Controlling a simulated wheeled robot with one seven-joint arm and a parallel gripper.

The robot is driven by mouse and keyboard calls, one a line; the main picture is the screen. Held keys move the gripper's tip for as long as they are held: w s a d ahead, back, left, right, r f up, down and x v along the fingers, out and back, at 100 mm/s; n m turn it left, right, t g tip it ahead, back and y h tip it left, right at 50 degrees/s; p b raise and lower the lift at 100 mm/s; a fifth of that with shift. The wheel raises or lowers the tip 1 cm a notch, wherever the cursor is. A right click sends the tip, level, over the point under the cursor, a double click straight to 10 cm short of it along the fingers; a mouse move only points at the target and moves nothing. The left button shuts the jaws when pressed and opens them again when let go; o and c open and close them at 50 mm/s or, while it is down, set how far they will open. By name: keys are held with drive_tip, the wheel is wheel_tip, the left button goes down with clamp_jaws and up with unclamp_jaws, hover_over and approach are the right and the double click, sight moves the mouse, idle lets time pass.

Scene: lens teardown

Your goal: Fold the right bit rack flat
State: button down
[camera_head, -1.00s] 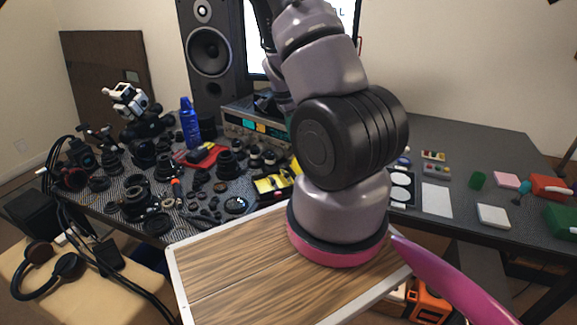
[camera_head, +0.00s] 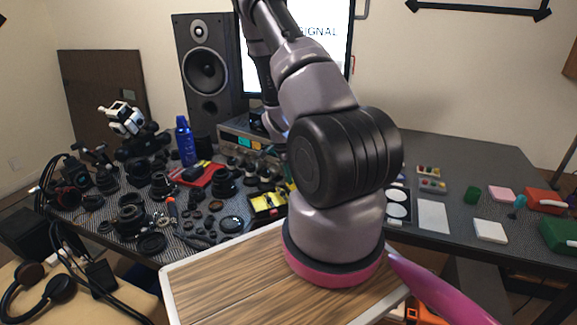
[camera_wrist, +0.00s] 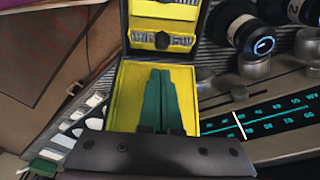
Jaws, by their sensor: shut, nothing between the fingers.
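An open black case with yellow lining (camera_wrist: 122,85) fills the middle of the wrist view. I cannot tell which is the right rack or how far each is tilted. My gripper (camera_wrist: 161,72) has its dark green fingers together and empty, over the near yellow half, short of the racks. In the head view the yellow case (camera_head: 268,204) is small and partly hidden by my arm.
An instrument with a teal dial (camera_wrist: 270,115) and knobs is close on the right in the wrist view. Small white pieces (camera_wrist: 88,110) lie left of the case. Many dark lens parts (camera_head: 130,212) crowd the table's left. A blue bottle (camera_head: 186,142) stands behind.

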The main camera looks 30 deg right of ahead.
drive_tip(key=shift+w+a+f, duration=0.1)
drive_tip(key=shift+a+f, duration=0.75)
drive_tip(key=shift+f, duration=0.2)
drive_tip(key=shift+w+a, duration=0.1)
drive_tip(key=shift+a, duration=0.1)
drive_tip(key=shift+h, duration=0.3)
